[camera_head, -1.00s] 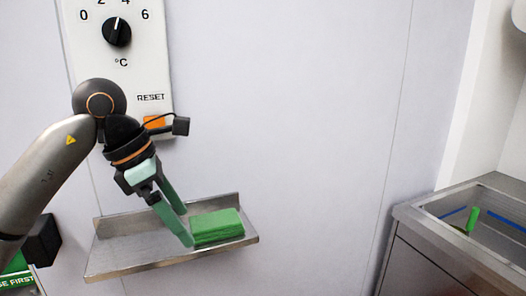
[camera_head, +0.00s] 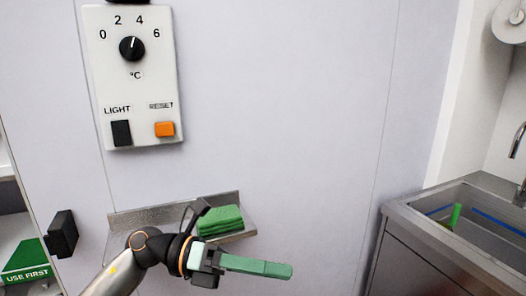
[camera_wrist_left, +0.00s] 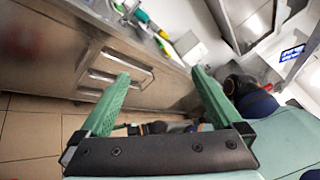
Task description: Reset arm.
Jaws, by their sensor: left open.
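My left gripper (camera_head: 288,271) is low in the head view, in front of and below the small steel shelf (camera_head: 152,216). It points to the right, and its green fingers overlap edge-on there. In the left wrist view its two fingers (camera_wrist_left: 161,85) stand wide apart with nothing between them. My left arm comes up from the bottom edge and partly hides the shelf. My right gripper does not show.
A folded green stack (camera_head: 221,221) lies on the shelf. Above is a control panel (camera_head: 133,85) with a dial, black switch and orange button. A black handle (camera_head: 62,234) juts out at left. A steel sink (camera_head: 397,212) stands at right.

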